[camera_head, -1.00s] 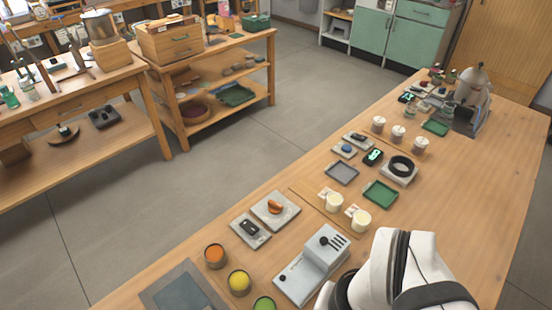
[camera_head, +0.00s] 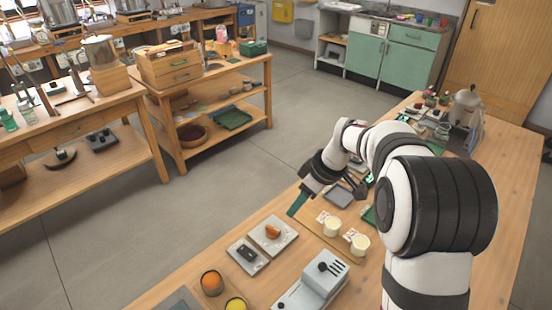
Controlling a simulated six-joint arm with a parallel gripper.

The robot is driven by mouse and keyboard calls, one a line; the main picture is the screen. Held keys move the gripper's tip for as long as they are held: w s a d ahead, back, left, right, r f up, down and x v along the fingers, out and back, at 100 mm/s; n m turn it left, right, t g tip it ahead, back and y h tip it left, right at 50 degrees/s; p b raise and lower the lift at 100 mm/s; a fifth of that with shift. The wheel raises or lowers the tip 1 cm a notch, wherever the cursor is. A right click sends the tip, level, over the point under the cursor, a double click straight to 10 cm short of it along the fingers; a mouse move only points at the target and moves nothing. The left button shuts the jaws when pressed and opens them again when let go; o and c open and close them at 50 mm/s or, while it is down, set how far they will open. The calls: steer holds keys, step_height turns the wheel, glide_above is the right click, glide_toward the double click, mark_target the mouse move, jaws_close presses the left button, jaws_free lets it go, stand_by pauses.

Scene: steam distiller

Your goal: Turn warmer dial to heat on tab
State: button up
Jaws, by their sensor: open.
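An orange dial (camera_head: 273,231) sits on a pale square plate near the table's left edge. Whether this is the warmer dial I cannot tell for sure; no label is readable. A grey plate with a black switch (camera_head: 248,254) lies beside it. A grey-white device with a black knob (camera_head: 323,266) stands nearer, cut off by the frame's lower edge. My gripper (camera_head: 322,198) is open, with a teal finger pointing down beyond and right of the orange dial. It appears empty and apart from the dial; its far side is hard to make out.
Two cream candle-like cylinders (camera_head: 331,226) stand right of the dial plate. Orange (camera_head: 211,283) and yellow (camera_head: 236,304) cups stand at the front. A grey tray (camera_head: 340,195) lies under the gripper area. My arm hides much of the table's right side.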

mark_target(276, 230)
steer(key=shift+n, duration=0.6)
steer(key=x, duration=0.5)
steer(key=w+x, duration=0.1)
steer(key=x, duration=1.1)
steer(key=shift+w+d, duration=0.2)
steer(key=shift+w, duration=0.25)
steer(key=shift+c, duration=0.3)
jaws_close()
